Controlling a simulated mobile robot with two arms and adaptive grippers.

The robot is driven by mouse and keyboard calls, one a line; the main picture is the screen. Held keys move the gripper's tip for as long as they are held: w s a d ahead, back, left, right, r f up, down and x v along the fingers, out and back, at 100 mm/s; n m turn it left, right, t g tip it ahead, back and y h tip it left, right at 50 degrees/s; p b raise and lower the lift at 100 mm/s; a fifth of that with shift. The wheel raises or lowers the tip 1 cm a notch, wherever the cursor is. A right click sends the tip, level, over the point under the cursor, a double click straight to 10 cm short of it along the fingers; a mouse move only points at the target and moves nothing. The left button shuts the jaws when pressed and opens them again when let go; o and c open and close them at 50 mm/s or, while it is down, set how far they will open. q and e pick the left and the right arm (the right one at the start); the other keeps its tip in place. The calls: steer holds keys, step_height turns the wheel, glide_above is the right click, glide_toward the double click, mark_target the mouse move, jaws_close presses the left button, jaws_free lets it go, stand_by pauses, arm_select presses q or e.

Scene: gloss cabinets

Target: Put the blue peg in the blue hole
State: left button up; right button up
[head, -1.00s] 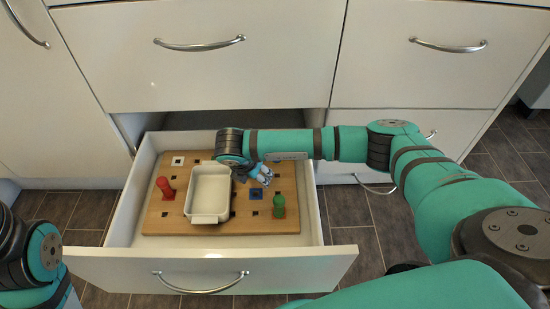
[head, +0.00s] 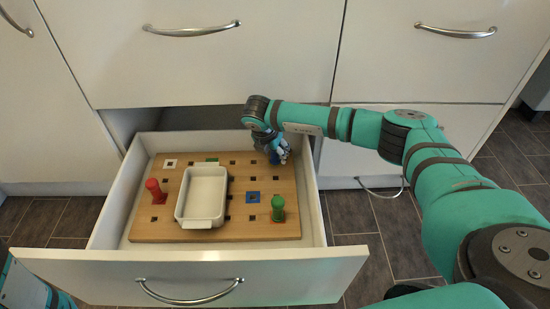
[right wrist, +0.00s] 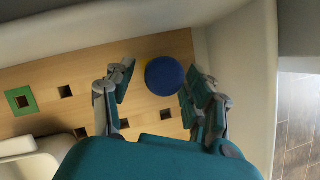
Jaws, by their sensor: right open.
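The blue peg (right wrist: 164,75) is seen from above in the right wrist view, standing on the wooden board between the spread fingers of my right gripper (right wrist: 157,97). In the head view, the blue peg (head: 274,158) is mostly hidden by my right gripper (head: 279,153) at the board's back right corner. My right gripper is open around it; a small gap shows on the left, and contact on the right is unclear. The blue-framed hole (head: 252,197) is empty, right of the white dish. My left gripper is out of view.
The wooden board (head: 157,227) lies in an open drawer (head: 190,266) with raised walls. A white dish (head: 203,197) stands on it, with a red peg (head: 153,190) to its left and a green peg (head: 278,208) to its right. The green-framed hole (right wrist: 21,100) looks empty.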

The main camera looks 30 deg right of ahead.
steer(key=shift+x, duration=0.9)
steer(key=shift+r, duration=0.1)
steer(key=shift+c, duration=0.2)
jaws_close()
steer(key=shift+r, duration=0.1)
